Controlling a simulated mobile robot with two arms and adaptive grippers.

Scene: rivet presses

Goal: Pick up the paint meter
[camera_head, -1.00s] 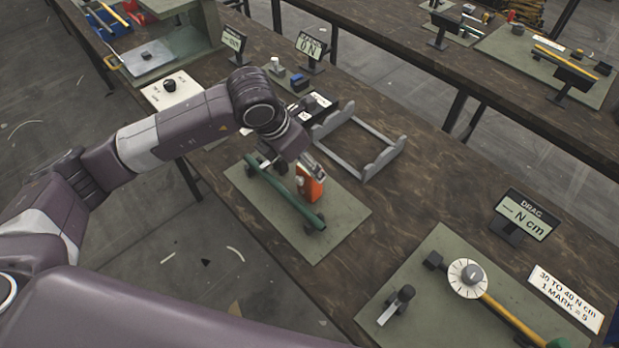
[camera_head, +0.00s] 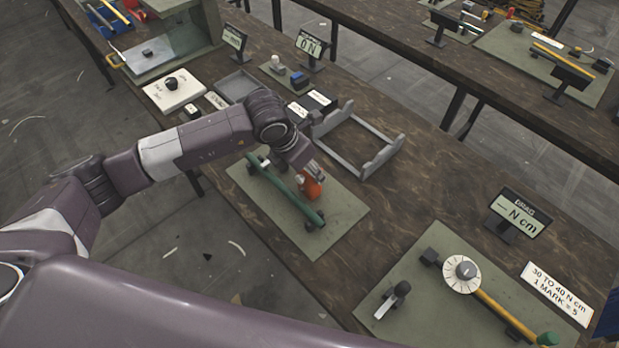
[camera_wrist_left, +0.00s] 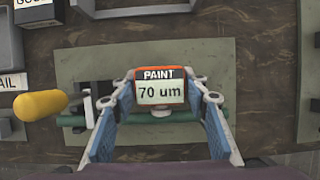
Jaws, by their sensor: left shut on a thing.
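The paint meter (camera_head: 310,186) is an orange device beside a green tube (camera_head: 285,188) over a green mat (camera_head: 345,222). In the left wrist view the paint meter (camera_wrist_left: 159,88) shows a display reading "PAINT 70 um". My left gripper (camera_head: 309,172) is shut on the paint meter; its two blue fingers (camera_wrist_left: 158,105) stand on either side of it in the wrist view. The green tube (camera_wrist_left: 75,120) passes behind the meter and fingers there. Whether the meter touches the tube or mat I cannot tell. My right gripper is not in view.
A grey frame stand (camera_head: 352,170) stands just behind the mat. A yellow handle (camera_wrist_left: 40,105) lies left of my fingers in the wrist view.

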